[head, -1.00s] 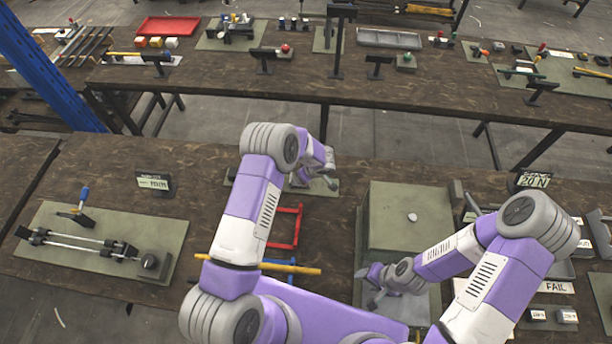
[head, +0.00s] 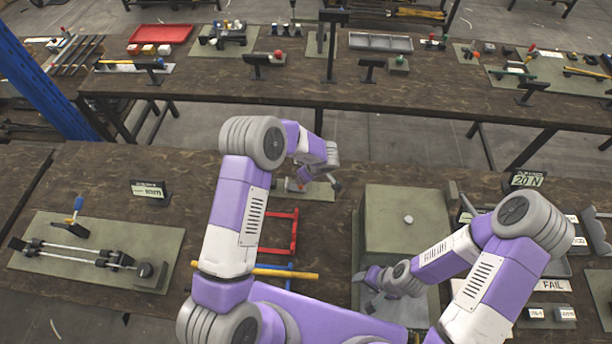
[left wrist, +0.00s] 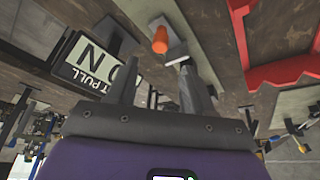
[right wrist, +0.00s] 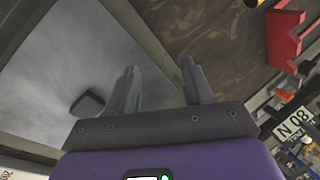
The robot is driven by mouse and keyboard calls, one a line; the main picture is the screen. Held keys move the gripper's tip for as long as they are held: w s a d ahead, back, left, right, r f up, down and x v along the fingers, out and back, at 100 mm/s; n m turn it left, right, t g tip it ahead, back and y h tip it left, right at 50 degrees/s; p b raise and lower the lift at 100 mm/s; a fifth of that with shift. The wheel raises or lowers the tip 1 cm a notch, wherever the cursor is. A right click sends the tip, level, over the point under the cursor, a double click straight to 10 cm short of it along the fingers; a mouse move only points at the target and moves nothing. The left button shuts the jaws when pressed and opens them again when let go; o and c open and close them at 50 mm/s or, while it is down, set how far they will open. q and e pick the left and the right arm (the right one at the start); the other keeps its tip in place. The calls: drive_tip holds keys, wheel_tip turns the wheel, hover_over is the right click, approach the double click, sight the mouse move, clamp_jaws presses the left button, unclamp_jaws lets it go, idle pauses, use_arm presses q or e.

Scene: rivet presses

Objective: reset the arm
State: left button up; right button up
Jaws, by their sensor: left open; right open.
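My left arm reaches over the near bench in the head view. Its gripper (head: 334,184) hangs near a small fixture on a green mat (head: 318,192). In the left wrist view the left fingers (left wrist: 158,82) are apart with nothing between them; an orange-tipped part (left wrist: 160,40) stands just beyond them. My right gripper (head: 366,276) is low over a grey tray (head: 392,306), in front of the green box (head: 408,228). In the right wrist view its fingers (right wrist: 160,80) are apart and empty, and a small dark block (right wrist: 88,103) lies on the grey surface.
A red frame (head: 294,232) and a yellow bar (head: 284,275) lie between the arms. A fixture with rods on a green mat (head: 60,278) is at left. A 20 N display (head: 527,180) and a FAIL label (head: 552,285) are at right.

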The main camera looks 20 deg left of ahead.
use_arm(q)
drive_tip(key=shift+f, duration=0.1)
drive_tip(key=x, duration=0.7)
drive_tip(key=shift+w+f, duration=0.1)
drive_tip(key=shift+f, duration=0.25)
use_arm(e)
drive_tip(key=shift+f, duration=0.15)
use_arm(q)
drive_tip(key=shift+d+r+b, duration=0.1)
drive_tip(key=shift+r+b, duration=0.2)
drive_tip(key=shift+b, duration=0.2)
use_arm(e)
drive_tip(key=shift+f, duration=0.3)
use_arm(q)
drive_tip(key=v, duration=0.3)
drive_tip(key=shift+r, duration=0.15)
use_arm(e)
drive_tip(key=shift+r, duration=0.15)
